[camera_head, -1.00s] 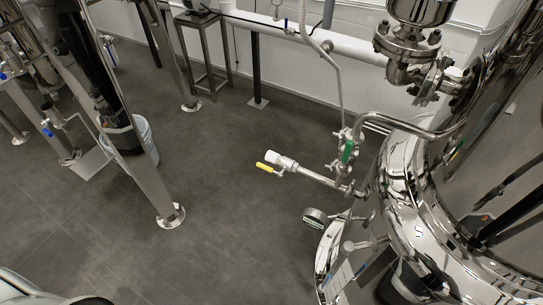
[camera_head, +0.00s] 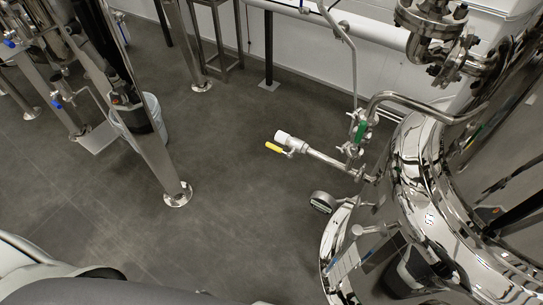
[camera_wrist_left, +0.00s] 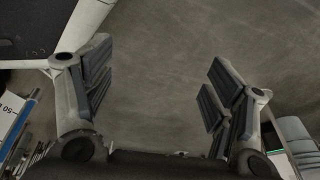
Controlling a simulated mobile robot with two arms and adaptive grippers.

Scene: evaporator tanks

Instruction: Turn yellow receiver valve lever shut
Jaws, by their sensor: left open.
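The yellow valve lever (camera_head: 274,147) sits on a small steel valve with a white end cap (camera_head: 283,137). The valve is at the end of a horizontal steel pipe (camera_head: 327,160) that comes out to the left from the shiny tank (camera_head: 408,180). The lever points left, roughly along the pipe's line. My left gripper (camera_wrist_left: 158,90) shows in the left wrist view with its fingers wide apart and nothing between them, over bare grey floor. Neither gripper shows in the head view, and the lever is not seen in the left wrist view.
A green-handled valve (camera_head: 361,131) stands on the pipework right of the yellow lever. A round gauge (camera_head: 323,202) is below it. The floor between is clear.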

